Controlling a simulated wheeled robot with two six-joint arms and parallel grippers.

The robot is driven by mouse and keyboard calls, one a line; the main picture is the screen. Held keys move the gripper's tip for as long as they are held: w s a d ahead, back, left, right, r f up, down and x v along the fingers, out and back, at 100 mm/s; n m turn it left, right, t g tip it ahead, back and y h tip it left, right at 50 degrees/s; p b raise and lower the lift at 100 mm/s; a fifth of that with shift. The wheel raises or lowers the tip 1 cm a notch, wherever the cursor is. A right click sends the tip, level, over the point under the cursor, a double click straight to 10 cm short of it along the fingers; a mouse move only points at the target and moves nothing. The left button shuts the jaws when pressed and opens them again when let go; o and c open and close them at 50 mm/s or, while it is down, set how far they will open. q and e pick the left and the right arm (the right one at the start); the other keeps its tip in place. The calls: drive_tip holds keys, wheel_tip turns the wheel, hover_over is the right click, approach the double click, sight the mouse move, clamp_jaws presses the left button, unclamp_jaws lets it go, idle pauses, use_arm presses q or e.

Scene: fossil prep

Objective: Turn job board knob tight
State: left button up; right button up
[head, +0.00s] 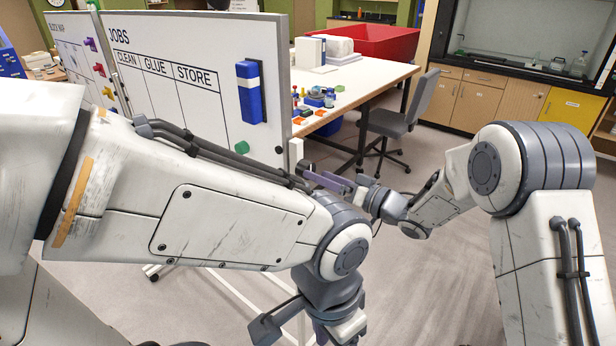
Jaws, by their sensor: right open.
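The job board (190,110) is a white panel headed JOBS, with CLEAN, GLUE and STORE columns. A small dark knob (304,169) shows at the lower right of the board, beside its white post; it is partly hidden by my left arm and right gripper. My right gripper (330,180) has purple-grey fingers and is open. It points left at the knob, with its fingertips very near it; whether they touch or surround it I cannot tell.
A blue eraser-like block (251,92) and a green magnet (242,147) are on the board. Behind are a worktable (385,75) with small bottles, a red bin (375,42) and a grey chair (402,117). Floor (430,280) is clear between my arms.

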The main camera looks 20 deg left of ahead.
drive_tip(key=v, duration=0.4)
drive_tip(key=shift+a+b, duration=0.1)
drive_tip(key=shift+b, duration=0.3)
drive_tip(key=s+d+f+g+h, duration=0.1)
drive_tip(key=s+d+h, duration=0.4)
drive_tip(key=s, duration=0.6)
drive_tip(key=s+d+f+g+h, duration=0.2)
drive_tip(key=s+d+h, duration=0.3)
drive_tip(key=s, duration=0.6)
drive_tip(key=s+d+f+g+h, duration=0.2)
drive_tip(key=s+d+h, duration=0.4)
drive_tip(key=s, duration=0.5)
drive_tip(key=shift+d+m+g, duration=0.4)
drive_tip(key=shift+d+g, duration=0.15)
drive_tip(key=shift+g, duration=0.05)
drive_tip(key=shift+c, duration=0.4)
